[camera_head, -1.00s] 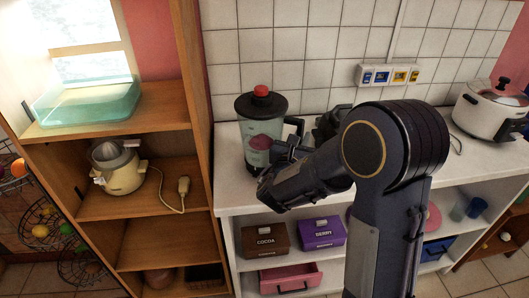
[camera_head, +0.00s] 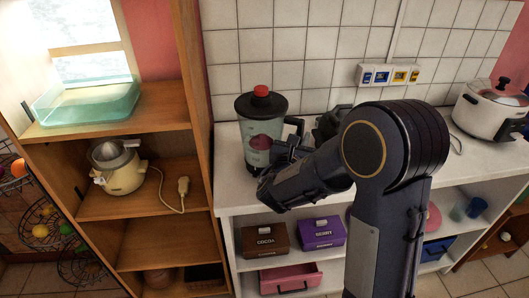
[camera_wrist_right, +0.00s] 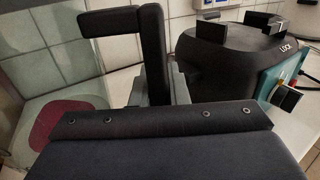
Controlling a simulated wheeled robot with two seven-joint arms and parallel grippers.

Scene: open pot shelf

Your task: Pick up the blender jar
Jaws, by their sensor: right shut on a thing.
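The blender jar (camera_head: 257,134) is clear with a black lid, a red knob and reddish contents. In the head view it appears upright at the left end of the white counter; I cannot tell whether its bottom touches the counter. My right gripper (camera_head: 287,154) is at the jar's right side, shut on its black handle. In the right wrist view the handle (camera_wrist_right: 152,50) rises between my fingers (camera_wrist_right: 160,88), and the clear jar wall (camera_wrist_right: 75,105) is at left. My forearm hides part of the handle side. My left gripper is not in view.
The dark blender base (camera_wrist_right: 235,60), marked LOCK, stands right of the jar, partly behind my arm in the head view. A tall wooden shelf (camera_head: 205,120) is close at left. A white pot (camera_head: 488,115) stands far right. The tiled wall (camera_head: 300,50) is behind.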

